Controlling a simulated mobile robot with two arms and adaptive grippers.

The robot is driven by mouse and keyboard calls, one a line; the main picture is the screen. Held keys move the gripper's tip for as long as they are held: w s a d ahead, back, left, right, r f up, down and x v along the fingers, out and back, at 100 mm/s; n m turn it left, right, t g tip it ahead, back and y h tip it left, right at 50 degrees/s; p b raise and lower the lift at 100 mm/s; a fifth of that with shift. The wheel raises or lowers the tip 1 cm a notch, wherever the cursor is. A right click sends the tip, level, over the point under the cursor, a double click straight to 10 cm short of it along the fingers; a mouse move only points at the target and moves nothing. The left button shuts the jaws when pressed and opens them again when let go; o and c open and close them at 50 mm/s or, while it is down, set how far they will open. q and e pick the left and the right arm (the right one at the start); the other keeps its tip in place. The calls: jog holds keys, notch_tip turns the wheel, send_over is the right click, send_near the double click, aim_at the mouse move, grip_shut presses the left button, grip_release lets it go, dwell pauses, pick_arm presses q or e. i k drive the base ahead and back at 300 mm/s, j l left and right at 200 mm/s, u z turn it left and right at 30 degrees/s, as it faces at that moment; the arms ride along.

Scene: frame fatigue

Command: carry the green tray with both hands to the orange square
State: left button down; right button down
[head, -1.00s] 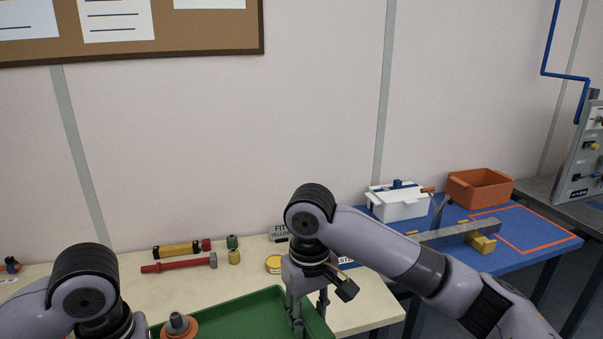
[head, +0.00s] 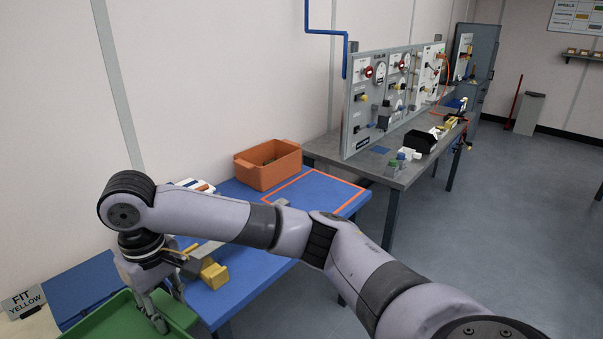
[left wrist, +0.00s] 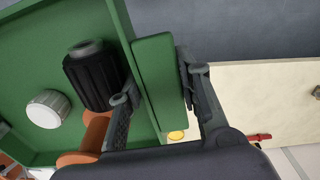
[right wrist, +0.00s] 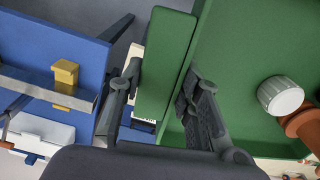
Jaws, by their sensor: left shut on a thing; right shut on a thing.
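The green tray (head: 115,318) shows at the bottom left of the head view, mostly cut off. My right gripper (head: 160,312) is shut on its wall; the right wrist view shows the fingers (right wrist: 160,85) on both sides of the rim. In the left wrist view my left gripper (left wrist: 160,82) is shut on the opposite wall. A black ribbed piece (left wrist: 92,80), a white knob (left wrist: 47,108) and an orange piece (left wrist: 88,145) lie in the tray. The orange square (head: 338,179) is an outline on the blue table, right of the tray and farther off.
An orange bin (head: 268,168) stands beside the square. A white bin (head: 195,185) is partly behind my right arm. A metal bar with a yellow block (head: 213,274) lies on the blue table near the tray. A grey bench (head: 400,165) stands beyond; the floor at right is clear.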

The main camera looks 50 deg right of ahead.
aim_at(315, 195)
jog(key=i+l, duration=0.1)
jog(key=l, duration=0.3)
jog(key=i+l, duration=0.1)
jog(key=l, duration=0.35)
jog(key=i+l+z, duration=0.1)
jog(key=l, duration=0.3)
jog(key=i+l, duration=0.15)
jog(key=l, duration=0.3)
jog(key=i+l, duration=0.1)
jog(key=l, duration=0.3)
jog(key=i+l+z, duration=0.1)
jog(key=l, duration=0.3)
jog(key=i+l, duration=0.15)
jog(key=l, duration=0.25)
jog(key=i+l, duration=0.15)
jog(key=l, duration=0.25)
jog(key=i+l, duration=0.3)
jog(key=l, duration=0.15)
jog(key=i+l+z, duration=0.1)
jog(key=i+l, duration=0.15)
jog(key=l, duration=0.2)
